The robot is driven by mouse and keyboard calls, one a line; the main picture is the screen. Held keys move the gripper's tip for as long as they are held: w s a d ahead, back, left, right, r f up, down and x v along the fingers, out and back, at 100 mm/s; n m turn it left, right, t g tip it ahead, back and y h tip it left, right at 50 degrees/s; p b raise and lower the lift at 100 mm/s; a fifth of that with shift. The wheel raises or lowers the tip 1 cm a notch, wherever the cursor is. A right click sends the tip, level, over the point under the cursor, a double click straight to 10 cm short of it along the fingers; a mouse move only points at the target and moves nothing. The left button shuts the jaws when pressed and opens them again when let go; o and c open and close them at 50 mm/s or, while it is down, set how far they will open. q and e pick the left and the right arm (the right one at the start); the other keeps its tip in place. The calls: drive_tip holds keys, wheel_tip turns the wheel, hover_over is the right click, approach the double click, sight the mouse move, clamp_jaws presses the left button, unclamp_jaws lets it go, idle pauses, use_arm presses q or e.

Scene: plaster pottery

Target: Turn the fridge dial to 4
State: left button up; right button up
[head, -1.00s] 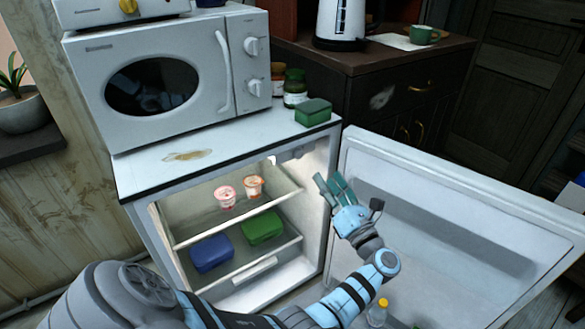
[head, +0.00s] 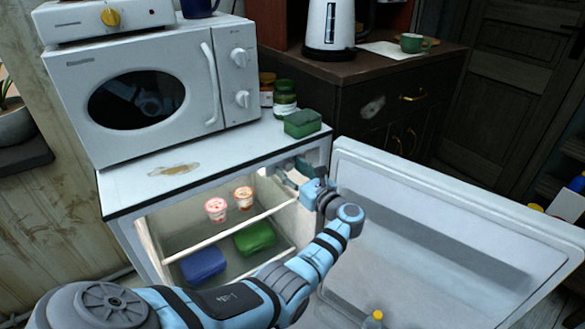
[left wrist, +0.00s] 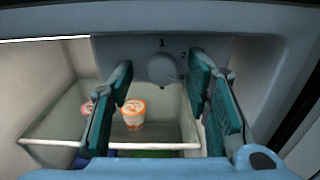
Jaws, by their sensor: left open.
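The fridge (head: 125,196) stands open, its door (head: 440,215) swung out to the right. In the left wrist view, the round grey dial (left wrist: 162,69) sits on a panel at the top of the fridge interior. A 1 shows above it and a 2 at its upper right; other marks are unclear or hidden. I cannot tell where the dial points. My left gripper (head: 287,172) is open and empty at the upper right of the fridge opening. Its fingers (left wrist: 161,68) flank the dial in the wrist view, with visible gaps on both sides. My right gripper is not in view.
Two yogurt cups (head: 216,210) (head: 244,198) stand on the upper shelf. A blue box (head: 203,267) and a green box (head: 255,237) lie below. A microwave (head: 140,95), jars (head: 285,100) and a green container (head: 302,123) stand on the fridge top.

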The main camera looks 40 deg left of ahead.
use_arm(q)
drive_tip(key=shift+d, duration=0.15)
drive_tip(key=shift+w+d, duration=0.1)
drive_tip(key=c, duration=0.7)
drive_tip(key=shift+c, duration=1.4)
drive_tip(key=shift+a+r, duration=0.1)
drive_tip(key=shift+a, duration=0.1)
clamp_jaws()
drive_tip(key=shift+d, duration=0.1)
